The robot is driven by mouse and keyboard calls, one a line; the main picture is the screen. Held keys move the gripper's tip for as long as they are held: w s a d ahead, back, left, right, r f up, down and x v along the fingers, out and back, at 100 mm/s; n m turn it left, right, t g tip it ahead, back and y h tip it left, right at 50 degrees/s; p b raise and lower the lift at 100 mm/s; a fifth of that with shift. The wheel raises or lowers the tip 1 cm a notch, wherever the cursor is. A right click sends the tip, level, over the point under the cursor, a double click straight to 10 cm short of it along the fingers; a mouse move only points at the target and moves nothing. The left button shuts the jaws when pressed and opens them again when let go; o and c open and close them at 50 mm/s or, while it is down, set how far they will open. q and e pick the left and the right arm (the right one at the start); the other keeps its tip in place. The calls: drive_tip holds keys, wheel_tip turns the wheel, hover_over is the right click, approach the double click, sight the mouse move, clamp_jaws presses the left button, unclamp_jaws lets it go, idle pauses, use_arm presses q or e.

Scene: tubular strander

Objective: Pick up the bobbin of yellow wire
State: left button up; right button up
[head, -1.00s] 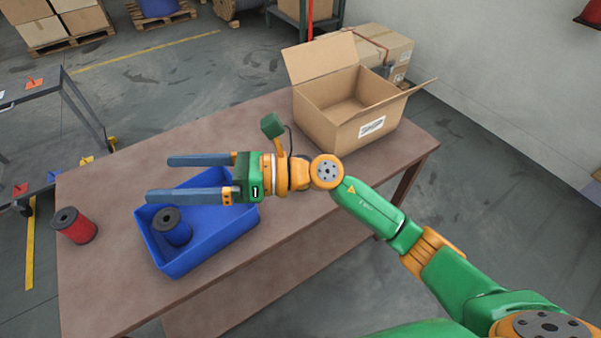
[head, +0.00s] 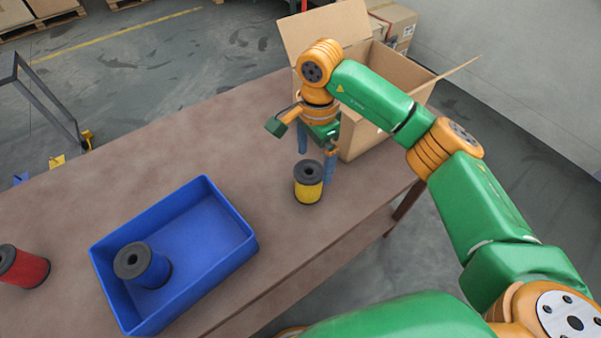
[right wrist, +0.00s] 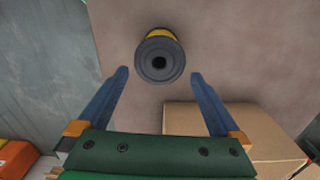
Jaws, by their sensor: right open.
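The bobbin of yellow wire (head: 308,189) stands upright on the brown table, with dark grey flanges. In the right wrist view the bobbin (right wrist: 160,57) shows its top flange and centre hole, just beyond the fingertips and roughly between their lines. My right gripper (head: 316,172) points down beside the bobbin on its far side, near the cardboard box. It is open and empty, its two blue-grey fingers (right wrist: 160,73) apart. My left gripper is not in view.
An open cardboard box (head: 368,128) stands close behind my right gripper. A blue tray (head: 215,235) at the left holds a blue bobbin (head: 152,268). A red bobbin (head: 22,267) stands at the table's left. The table (head: 200,150) is bare between tray and box.

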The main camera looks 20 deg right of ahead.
sight(310, 180)
drive_tip(key=shift+s+f, duration=0.1)
drive_tip(key=shift+f, duration=0.4)
drive_tip(key=shift+s+r+b, duration=0.15)
drive_tip(key=shift+s+b, duration=0.15)
drive_tip(key=shift+s, duration=0.05)
drive_tip(key=shift+f, duration=0.2)
drive_tip(key=f+p, duration=0.1)
drive_tip(key=f, duration=0.3)
drive_tip(key=a+f+p, duration=0.1)
drive_tip(key=shift+w+f+p, duration=0.15)
drive_tip(key=shift+f+p, duration=0.15)
drive_tip(key=shift+f, duration=0.6)
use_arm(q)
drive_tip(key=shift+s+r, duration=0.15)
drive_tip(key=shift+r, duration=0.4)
use_arm(e)
drive_tip(key=shift+w, duration=0.1)
drive_tip(key=c, duration=1.6)
